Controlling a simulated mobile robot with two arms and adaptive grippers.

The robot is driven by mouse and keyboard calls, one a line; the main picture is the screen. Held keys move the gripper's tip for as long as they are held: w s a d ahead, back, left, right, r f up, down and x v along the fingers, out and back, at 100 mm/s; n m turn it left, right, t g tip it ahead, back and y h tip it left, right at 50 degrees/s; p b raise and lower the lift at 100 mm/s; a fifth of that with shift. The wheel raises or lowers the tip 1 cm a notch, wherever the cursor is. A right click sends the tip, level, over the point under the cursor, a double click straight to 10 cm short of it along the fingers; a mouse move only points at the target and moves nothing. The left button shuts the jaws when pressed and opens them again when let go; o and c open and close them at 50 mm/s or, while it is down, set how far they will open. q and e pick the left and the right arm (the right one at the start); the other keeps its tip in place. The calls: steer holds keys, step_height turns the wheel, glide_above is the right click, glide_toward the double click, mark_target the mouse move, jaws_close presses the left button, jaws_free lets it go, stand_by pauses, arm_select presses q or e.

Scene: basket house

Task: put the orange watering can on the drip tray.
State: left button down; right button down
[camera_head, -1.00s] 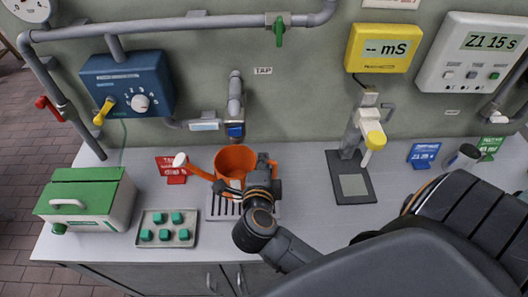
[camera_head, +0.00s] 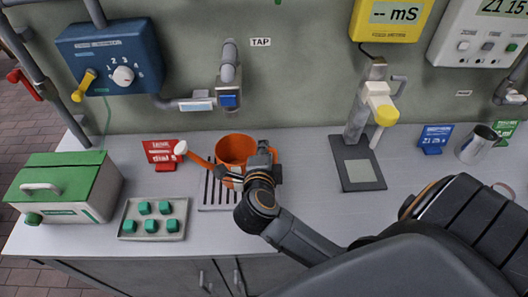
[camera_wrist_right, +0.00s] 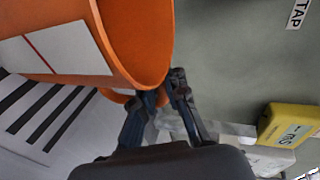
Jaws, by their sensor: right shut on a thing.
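The orange watering can (camera_head: 233,148) is upright at the drip tray in the head view, its spout with a pale tip pointing left. The slatted drip tray (camera_head: 207,201) lies on the bench below the tap, partly hidden by the can and my arm. I cannot tell whether the can's base touches the tray. My right gripper (camera_head: 265,168) is shut on the can's handle at its right side. In the right wrist view, the fingers (camera_wrist_right: 166,92) close at the handle beside the orange can body (camera_wrist_right: 135,40), with tray slats (camera_wrist_right: 38,112) at left. My left gripper is out of view.
The tap (camera_head: 229,85) stands behind the can. A red card (camera_head: 162,152) is near the spout. A tray of green blocks (camera_head: 128,226) and a green-lidded box (camera_head: 95,203) are left. A dark scale-like plate (camera_head: 358,172) and a metal cup (camera_head: 477,144) are right. Bench between is clear.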

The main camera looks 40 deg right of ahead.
steer(key=shift+r, duration=0.15)
steer(key=c, duration=1.4)
jaws_free()
steer(key=shift+f, duration=0.2)
steer(key=shift+r, duration=0.1)
steer(key=shift+s+a+r, duration=0.1)
steer(key=shift+s+r, duration=0.05)
steer(key=shift+r, duration=0.05)
steer(key=shift+p+v, duration=2.65)
steer(key=shift+v, duration=3.2)
steer(key=shift+f, duration=0.1)
